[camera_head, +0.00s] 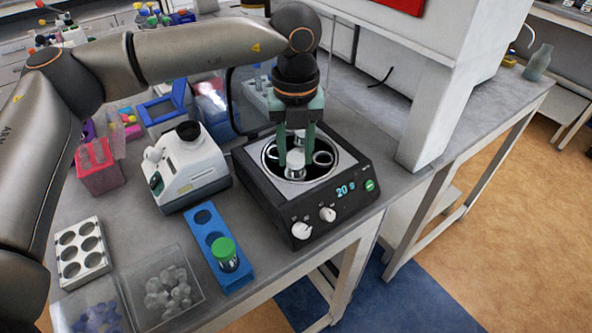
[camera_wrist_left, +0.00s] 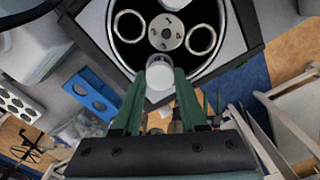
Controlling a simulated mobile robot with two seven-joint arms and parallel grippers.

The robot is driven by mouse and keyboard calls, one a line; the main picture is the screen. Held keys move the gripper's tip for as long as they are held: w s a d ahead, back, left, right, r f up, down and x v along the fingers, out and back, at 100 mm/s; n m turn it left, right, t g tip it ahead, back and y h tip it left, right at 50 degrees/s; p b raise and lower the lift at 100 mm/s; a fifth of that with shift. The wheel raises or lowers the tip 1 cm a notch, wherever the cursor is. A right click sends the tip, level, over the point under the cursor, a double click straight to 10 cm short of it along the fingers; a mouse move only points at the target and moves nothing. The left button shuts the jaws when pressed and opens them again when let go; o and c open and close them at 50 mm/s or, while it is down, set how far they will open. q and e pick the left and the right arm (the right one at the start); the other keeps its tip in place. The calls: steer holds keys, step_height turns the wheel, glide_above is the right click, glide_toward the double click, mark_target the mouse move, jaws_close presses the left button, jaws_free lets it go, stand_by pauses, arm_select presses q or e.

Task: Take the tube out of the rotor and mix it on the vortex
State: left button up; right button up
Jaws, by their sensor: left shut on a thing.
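The centrifuge (camera_head: 312,205) is a dark box with its round well open and a display reading 20. Its rotor has a metal hub (camera_wrist_left: 166,32) and ring-shaped holes. My left gripper (camera_head: 297,150) points down into the well, its green fingers shut on a tube with a pale top (camera_head: 295,162). The tube's top also shows between the fingertips in the left wrist view (camera_wrist_left: 160,82). Its lower part is hidden, so I cannot tell whether it is still seated. The vortex (camera_head: 190,170), white with a black cup on top, stands left of the centrifuge. My right gripper is not in view.
A blue rack (camera_head: 206,226) holding a green-capped tube (camera_head: 224,252) lies in front of the vortex. A white rack (camera_head: 82,250) and a clear tray (camera_head: 190,260) are left of it. A white cabinet (camera_head: 425,110) stands close right of the centrifuge.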

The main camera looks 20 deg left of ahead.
arm_select(q)
steer(key=shift+r+p, duration=2)
steer(key=shift+r, duration=1.6)
step_height(320, 180, up, 6)
steer(key=p, duration=0.3)
